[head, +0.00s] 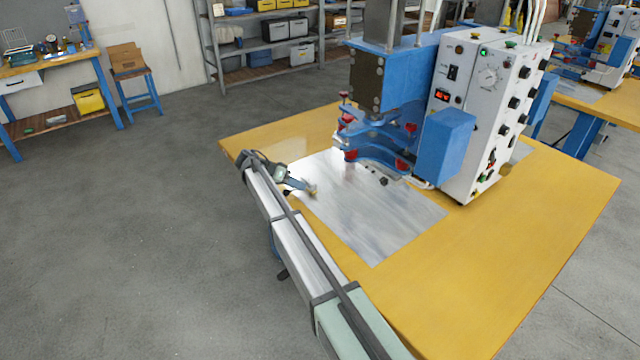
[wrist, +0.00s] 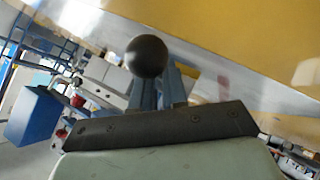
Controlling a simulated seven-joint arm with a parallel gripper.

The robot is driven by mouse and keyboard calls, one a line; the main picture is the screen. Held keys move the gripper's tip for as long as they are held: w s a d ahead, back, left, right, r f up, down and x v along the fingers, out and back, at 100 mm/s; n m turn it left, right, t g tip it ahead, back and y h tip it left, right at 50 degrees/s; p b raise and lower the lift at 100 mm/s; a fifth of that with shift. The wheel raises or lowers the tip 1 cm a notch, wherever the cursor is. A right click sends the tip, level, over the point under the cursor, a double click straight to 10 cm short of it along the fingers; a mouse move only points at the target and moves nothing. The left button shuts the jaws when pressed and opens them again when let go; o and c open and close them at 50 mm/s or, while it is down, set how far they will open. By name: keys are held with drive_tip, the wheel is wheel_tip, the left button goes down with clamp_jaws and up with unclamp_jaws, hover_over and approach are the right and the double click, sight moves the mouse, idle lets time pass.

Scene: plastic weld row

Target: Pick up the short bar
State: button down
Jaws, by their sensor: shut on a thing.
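My gripper (head: 306,187) reaches in low over the left part of the metal sheet on the yellow table. In the wrist view, the two blue-grey fingers of my gripper (wrist: 164,78) are close together. A dark, round-ended thing (wrist: 146,56) shows at their tips. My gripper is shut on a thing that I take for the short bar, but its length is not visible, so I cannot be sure. In the head view, a small yellowish spot shows at the fingertips, too small to make out. I cannot tell whether the held thing touches the sheet.
The metal sheet (head: 385,228) lies flat on the yellow table (head: 520,255). A blue press (head: 400,85) with a white control box (head: 490,110) stands behind and to the right of my gripper. Small dark knobs (head: 383,181) show below the press. The table's front right is clear.

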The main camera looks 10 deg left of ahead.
drive_tip(key=s+a, duration=0.3)
drive_tip(key=a, duration=0.8)
drive_tip(key=s+a, duration=0.3)
drive_tip(key=a, duration=0.8)
drive_tip(key=shift+s, duration=0.15)
